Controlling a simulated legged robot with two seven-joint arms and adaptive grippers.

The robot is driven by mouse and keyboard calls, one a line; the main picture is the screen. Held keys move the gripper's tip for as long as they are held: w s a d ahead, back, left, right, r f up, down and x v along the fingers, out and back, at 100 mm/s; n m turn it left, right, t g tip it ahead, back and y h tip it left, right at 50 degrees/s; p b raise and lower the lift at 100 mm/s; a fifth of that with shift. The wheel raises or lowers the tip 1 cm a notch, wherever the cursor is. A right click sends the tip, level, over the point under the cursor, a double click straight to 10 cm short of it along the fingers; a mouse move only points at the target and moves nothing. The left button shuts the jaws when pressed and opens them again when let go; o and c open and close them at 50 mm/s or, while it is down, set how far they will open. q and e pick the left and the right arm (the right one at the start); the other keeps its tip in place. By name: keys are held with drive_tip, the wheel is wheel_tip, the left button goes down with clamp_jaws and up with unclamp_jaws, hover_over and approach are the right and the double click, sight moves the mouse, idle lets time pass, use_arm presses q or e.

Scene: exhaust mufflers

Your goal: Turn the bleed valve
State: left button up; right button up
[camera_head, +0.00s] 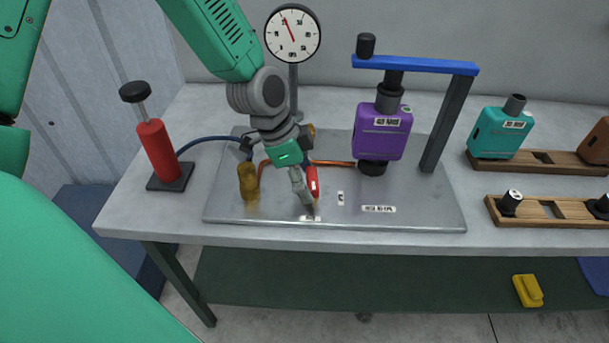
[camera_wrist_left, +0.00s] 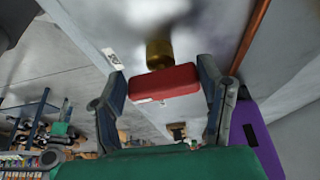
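The bleed valve's red handle (camera_head: 313,181) stands at the front middle of the metal plate (camera_head: 410,215). In the left wrist view, the red handle (camera_wrist_left: 164,83) sits in front of a brass stem (camera_wrist_left: 159,54). My left gripper (camera_head: 306,190) reaches down over the valve from above and partly hides it. In the wrist view my left gripper (camera_wrist_left: 162,72) is open, with one finger on each side of the red handle. Narrow gaps seem to remain; contact cannot be told for sure. My right gripper is not in view.
A round gauge (camera_head: 292,34) stands behind. A red hand pump (camera_head: 157,150) is at left, with a blue hose to the plate. A purple muffler (camera_head: 382,131) sits under a blue-barred frame (camera_head: 420,65) at right. A teal muffler (camera_head: 501,131) and wooden racks (camera_head: 530,214) are farther right.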

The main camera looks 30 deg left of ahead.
use_arm(q)
drive_tip(key=shift+w+d+r, duration=0.2)
drive_tip(key=shift+w+d, duration=0.15)
drive_tip(key=shift+d, duration=0.25)
drive_tip(key=shift+w+d+r, duration=0.15)
drive_tip(key=shift+w+d, duration=0.2)
drive_tip(key=shift+d, duration=0.25)
drive_tip(key=shift+s+a+f, duration=0.1)
drive_tip(key=shift+s+a, duration=0.2)
drive_tip(key=shift+a, duration=0.35)
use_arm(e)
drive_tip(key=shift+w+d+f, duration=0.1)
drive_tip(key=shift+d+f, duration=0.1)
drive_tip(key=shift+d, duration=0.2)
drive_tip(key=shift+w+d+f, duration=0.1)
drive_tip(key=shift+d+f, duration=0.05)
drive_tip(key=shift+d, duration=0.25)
